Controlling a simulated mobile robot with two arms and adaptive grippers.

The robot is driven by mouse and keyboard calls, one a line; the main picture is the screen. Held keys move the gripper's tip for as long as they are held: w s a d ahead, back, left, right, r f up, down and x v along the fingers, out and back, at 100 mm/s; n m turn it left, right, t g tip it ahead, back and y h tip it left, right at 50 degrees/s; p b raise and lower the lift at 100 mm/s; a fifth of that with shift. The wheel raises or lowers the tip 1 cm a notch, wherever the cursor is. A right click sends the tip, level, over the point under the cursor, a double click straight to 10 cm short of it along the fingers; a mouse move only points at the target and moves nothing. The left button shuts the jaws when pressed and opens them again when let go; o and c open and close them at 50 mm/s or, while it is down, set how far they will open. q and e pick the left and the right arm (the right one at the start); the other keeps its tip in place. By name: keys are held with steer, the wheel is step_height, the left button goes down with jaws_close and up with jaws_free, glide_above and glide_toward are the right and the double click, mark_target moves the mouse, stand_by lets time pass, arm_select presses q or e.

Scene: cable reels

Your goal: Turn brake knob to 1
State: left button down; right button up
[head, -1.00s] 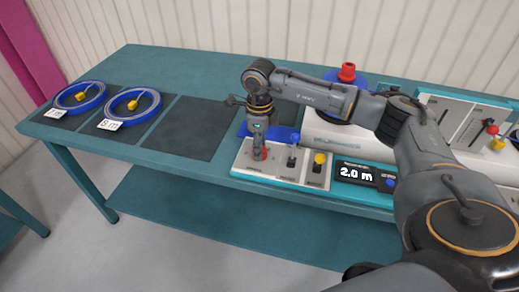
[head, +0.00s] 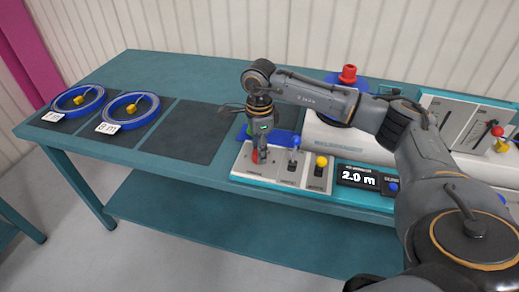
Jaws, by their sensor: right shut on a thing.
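A light control panel (head: 241,172) sits at the table's front edge. A red knob (head: 255,158) is at its left end, mostly hidden by my gripper. My right gripper (head: 259,160) points down at the panel and is shut on this red knob. The panel labels are too small to read, so I cannot tell the knob's setting or confirm it is the brake knob. To its right are a grey-blue lever (head: 293,158) and a yellow-topped control (head: 321,163). My left gripper is not in view.
A display (head: 358,178) reads 2.0 m, with a blue button (head: 392,187) beside it. Blue cable reels (head: 133,111) lie on dark mats at the left. A red knob (head: 347,73) tops a blue reel behind my arm. An empty mat (head: 182,133) lies left of the panel.

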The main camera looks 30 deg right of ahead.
steer(key=o, duration=1.2)
steer(key=shift+c, duration=0.2)
step_height(320, 180, up, 12)
